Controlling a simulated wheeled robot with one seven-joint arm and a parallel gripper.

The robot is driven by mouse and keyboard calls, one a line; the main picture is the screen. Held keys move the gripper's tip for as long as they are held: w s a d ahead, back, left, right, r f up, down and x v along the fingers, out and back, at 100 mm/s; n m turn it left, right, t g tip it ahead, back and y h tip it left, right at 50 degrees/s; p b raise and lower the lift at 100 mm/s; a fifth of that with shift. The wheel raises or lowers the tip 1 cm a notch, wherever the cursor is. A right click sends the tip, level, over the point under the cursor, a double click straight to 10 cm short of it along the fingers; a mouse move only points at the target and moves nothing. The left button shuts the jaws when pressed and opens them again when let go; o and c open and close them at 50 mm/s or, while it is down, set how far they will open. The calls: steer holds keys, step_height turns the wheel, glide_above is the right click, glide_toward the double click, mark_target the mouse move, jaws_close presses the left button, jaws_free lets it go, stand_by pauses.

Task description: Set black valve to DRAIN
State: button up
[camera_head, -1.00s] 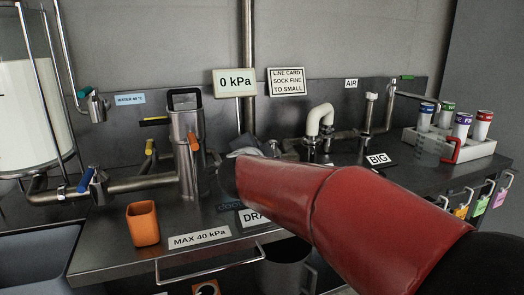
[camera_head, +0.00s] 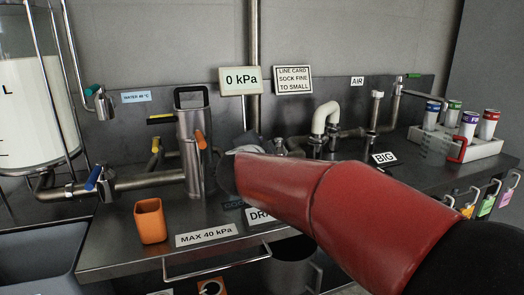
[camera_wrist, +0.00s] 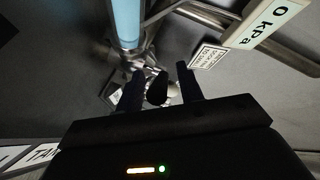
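The black valve handle appears to be the dark rounded piece (camera_wrist: 157,90) in the wrist view. It lies between the two fingers of my gripper (camera_wrist: 160,82), which stand apart with visible gaps on both sides of it. In the head view, my red forearm hides the valve and most of the gripper. The DRAIN label (camera_head: 259,216) on the bench front is partly covered by my arm. Which way the handle points cannot be told.
An orange cup (camera_head: 150,221) sits at the bench front. The pressure sign (camera_head: 240,81) reads 0 kPa. White pipes (camera_head: 325,118) and a sample rack (camera_head: 455,147) are to the right.

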steer(key=v, duration=0.7)
steer(key=shift+s, duration=0.35)
steer(key=shift+r, duration=0.2)
steer(key=s+d+f+n+g+y, duration=0.1)
steer(key=s+d+f+n+g, duration=0.2)
steer(key=s, duration=0.5)
steer(key=s+d+f+n+g+y, duration=0.1)
steer(key=s+d+f+n+g, duration=0.2)
steer(key=s+d+f+n, duration=0.3)
steer(key=s+d+f+n+g+y, duration=0.1)
steer(key=s+d+f+n+g, duration=0.2)
steer(key=s+f, duration=0.6)
steer(key=s+d+n, duration=0.2)
steer(key=s+d, duration=0.1)
steer(key=shift+f+g+y, duration=0.15)
steer(key=shift+g+y, duration=0.15)
